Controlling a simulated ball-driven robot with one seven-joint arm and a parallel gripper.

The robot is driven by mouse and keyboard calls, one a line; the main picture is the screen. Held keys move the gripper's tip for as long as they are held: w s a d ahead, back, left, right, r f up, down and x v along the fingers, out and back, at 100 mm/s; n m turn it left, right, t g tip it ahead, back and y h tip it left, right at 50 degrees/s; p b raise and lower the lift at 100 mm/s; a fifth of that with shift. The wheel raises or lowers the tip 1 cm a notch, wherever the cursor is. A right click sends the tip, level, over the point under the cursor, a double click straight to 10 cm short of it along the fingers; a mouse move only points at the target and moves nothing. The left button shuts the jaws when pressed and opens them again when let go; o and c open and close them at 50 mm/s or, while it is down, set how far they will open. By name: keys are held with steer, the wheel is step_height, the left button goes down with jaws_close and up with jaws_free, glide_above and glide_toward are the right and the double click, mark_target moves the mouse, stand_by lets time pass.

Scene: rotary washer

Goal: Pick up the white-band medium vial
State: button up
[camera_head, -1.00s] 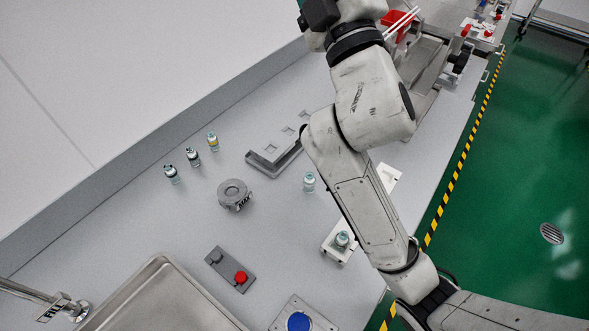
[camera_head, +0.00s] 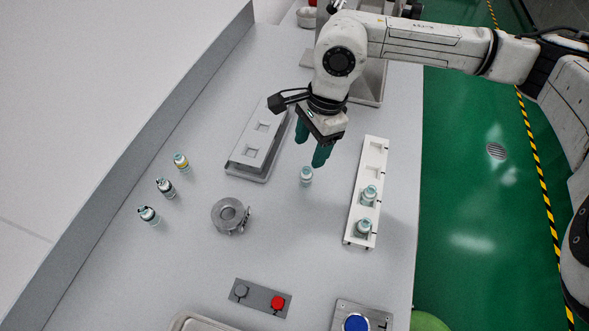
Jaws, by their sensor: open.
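A small vial with a white band (camera_head: 306,176) stands alone on the grey bench, near the middle of the head view. My gripper (camera_head: 311,147) hangs just above and behind it, with its teal fingers spread apart and nothing between them. The fingertips look apart from the vial; the exact height gap cannot be told. Two more vials, (camera_head: 369,195) and (camera_head: 363,228), stand in the white rack to the right; their bands are hard to tell.
A yellow-band vial (camera_head: 181,163) and two black-band vials, (camera_head: 165,188) and (camera_head: 148,215), stand at left. A round metal fixture (camera_head: 230,215), a grey slotted block (camera_head: 246,160), the white rack (camera_head: 353,238) and a button box (camera_head: 260,298) surround clear bench.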

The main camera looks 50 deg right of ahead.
mark_target(307, 170)
step_height(307, 170, down, 6)
steer(key=shift+r+p, duration=0.15)
steer(key=shift+p, duration=0.4)
steer(key=shift+w+a+f+p, duration=0.15)
steer(key=shift+f+p, duration=0.2)
steer(key=shift+f, duration=0.5)
steer(key=shift+s+a+f+p, duration=0.15)
steer(key=shift+f+p, duration=0.2)
steer(key=shift+f, duration=0.55)
steer(key=shift+w+a+f+p, duration=0.15)
steer(key=shift+f+p, duration=0.2)
steer(key=shift+f, duration=0.5)
steer(key=c, duration=1.1)
